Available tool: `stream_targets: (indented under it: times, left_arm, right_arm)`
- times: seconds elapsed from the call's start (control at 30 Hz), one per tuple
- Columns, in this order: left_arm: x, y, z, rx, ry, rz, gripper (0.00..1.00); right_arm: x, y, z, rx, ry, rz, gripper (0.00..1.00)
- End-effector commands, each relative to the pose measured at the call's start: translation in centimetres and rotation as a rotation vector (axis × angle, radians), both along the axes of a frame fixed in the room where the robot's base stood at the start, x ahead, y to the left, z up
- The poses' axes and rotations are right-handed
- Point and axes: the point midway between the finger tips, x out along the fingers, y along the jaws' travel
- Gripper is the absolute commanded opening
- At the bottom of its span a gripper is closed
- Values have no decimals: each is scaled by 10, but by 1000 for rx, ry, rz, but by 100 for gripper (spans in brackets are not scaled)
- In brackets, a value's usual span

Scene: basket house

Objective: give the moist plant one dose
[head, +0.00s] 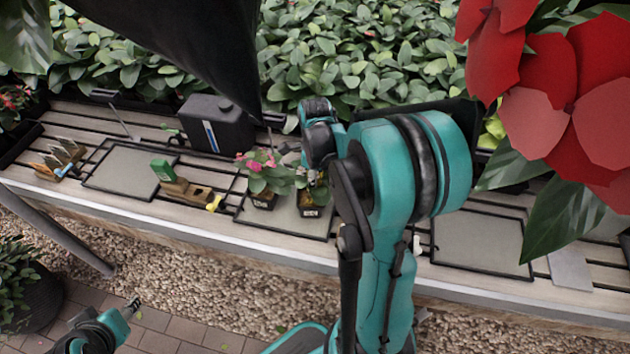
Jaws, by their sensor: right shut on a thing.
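Two potted plants in small dark pots stand side by side on the slatted bench. The left plant (262,174) has pink flowers; the right plant (312,194) is leafy, with small yellowish spots. Both pots carry small pale labels, too small to read, so I cannot tell which is the moist one. My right gripper (313,174) points down at the right plant, partly hidden by my wrist and the leaves. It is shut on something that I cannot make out. My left gripper (132,306) is low at the bottom left, away from the bench; its jaw state is unclear.
A wooden holder (187,191) with a green block (162,169) and a yellow piece (214,203) stands left of the plants. A black canister (216,124) stands behind. Flat trays (130,172) and (482,243) are empty. Red flowers (565,95) hang at the right.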

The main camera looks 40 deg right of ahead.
Motion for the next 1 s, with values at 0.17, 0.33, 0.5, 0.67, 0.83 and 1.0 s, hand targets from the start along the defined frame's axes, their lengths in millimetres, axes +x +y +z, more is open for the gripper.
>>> stream_targets:
  times: [0.17, 0.33, 0.5, 0.67, 0.83, 1.0]
  left_arm:
    - [0, 0, 10, 0, 0, 0, 47]
    - [0, 0, 22, 0, 0, 0, 47]
    - [0, 0, 34, 0, 0, 0, 47]
    - [0, 0, 44, 0, 0, 0, 47]
    - [0, 0, 55, 0, 0, 0, 47]
    - [0, 0, 56, 0, 0, 0, 47]
  right_arm:
    - [-1, 0, 12, 1, 1, 0, 6]
    - [-1, 0, 27, 1, 1, 0, 6]
    - [0, 0, 41, 1, 1, 0, 6]
    - [0, 0, 55, 1, 1, 0, 6]
    - [0, 0, 68, 1, 1, 0, 6]
    - [0, 0, 70, 1, 1, 0, 6]
